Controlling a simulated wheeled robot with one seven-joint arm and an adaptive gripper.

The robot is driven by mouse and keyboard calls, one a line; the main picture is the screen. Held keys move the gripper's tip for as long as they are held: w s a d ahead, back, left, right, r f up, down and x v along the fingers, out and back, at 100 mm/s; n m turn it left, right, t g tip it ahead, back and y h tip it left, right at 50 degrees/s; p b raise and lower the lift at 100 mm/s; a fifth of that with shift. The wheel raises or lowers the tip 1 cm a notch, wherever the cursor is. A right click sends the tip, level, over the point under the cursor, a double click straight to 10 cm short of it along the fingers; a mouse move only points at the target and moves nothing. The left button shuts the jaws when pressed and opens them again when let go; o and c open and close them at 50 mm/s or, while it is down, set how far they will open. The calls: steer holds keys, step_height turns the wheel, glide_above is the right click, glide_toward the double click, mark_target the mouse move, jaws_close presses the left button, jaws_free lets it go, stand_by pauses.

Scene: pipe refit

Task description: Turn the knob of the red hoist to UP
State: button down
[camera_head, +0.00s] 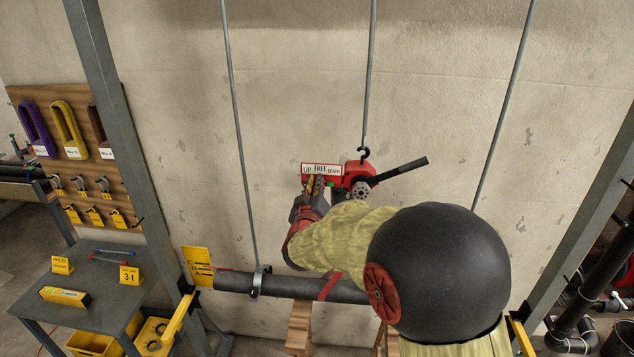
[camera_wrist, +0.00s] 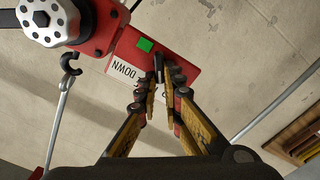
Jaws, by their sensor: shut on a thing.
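The red hoist (camera_head: 359,176) hangs from a hook on a steel rod in front of the wall. Its plate (camera_head: 321,169) reads UP, FREE and DOWN from left to right. In the wrist view, the hoist body (camera_wrist: 90,45) is at the upper left, with a green square (camera_wrist: 145,45) and the word DOWN (camera_wrist: 124,71) showing. My gripper (camera_head: 316,183) is at the plate; its yellow-and-black fingers (camera_wrist: 158,92) are shut on the small dark knob (camera_wrist: 158,66). The fingers hide part of the knob and lettering, so I cannot tell its setting.
A black lever (camera_head: 403,169) sticks out to the right of the hoist. A dark horizontal pipe (camera_head: 310,288) runs below, behind my arm. A tool board (camera_head: 88,165) and a small table (camera_head: 100,290) stand at the left. Steel posts (camera_head: 108,100) flank the work area.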

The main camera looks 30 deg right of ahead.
steer(key=shift+r, duration=0.1)
stand_by(0.3)
steer(key=c, duration=1.9)
jaws_free()
steer(key=shift+w, duration=0.1)
steer(key=shift+a, duration=0.1)
steer(key=v, duration=1.2)
